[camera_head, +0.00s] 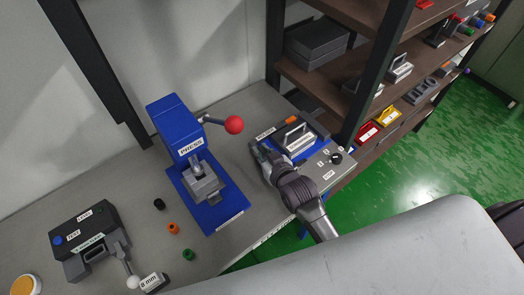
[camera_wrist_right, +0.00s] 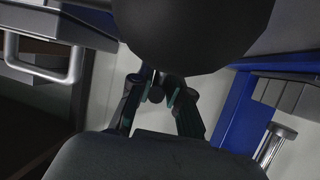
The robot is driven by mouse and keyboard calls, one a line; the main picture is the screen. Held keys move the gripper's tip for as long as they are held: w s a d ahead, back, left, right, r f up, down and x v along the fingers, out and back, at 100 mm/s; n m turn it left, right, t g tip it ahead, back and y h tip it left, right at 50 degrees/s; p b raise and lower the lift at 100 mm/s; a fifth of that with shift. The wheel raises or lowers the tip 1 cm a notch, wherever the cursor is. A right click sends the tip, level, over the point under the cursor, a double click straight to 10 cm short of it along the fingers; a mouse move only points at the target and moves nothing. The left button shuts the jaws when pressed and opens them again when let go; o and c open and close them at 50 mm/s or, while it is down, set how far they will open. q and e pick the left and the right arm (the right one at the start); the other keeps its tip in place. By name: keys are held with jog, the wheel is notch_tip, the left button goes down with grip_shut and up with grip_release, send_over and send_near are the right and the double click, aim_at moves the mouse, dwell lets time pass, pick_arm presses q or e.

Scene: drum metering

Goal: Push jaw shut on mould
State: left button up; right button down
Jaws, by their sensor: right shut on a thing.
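The moulding station (camera_head: 320,178) is a grey-topped unit at the right end of the bench in the head view. The mould (camera_head: 299,141), a grey block with a raised handle and a white label, sits on it. A blue jaw part (camera_head: 313,149) lies along the mould's near side. My right gripper (camera_head: 259,150) is at the station's left edge, beside the mould. In the right wrist view its fingers (camera_wrist_right: 157,88) are closed around a small dark round knob (camera_wrist_right: 156,95). A dark rounded shape hides what lies beyond. My left gripper is out of view.
The blue press (camera_head: 175,120) with its red-ball lever (camera_head: 234,125) stands left of my right arm. A test gauge (camera_head: 88,243) and several small coloured rings (camera_head: 173,228) are further left. A loaded shelf rack (camera_head: 345,85) stands behind the station.

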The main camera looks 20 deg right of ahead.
jog(key=shift+w+d, duration=0.35)
jog(key=shift+d, duration=0.5)
jog(key=shift+w+d, duration=0.3)
jog(key=shift+d, duration=0.5)
jog(key=c, duration=1.1)
grip_release()
jog(key=shift+a, duration=0.1)
jog(key=shift+v, duration=4.05)
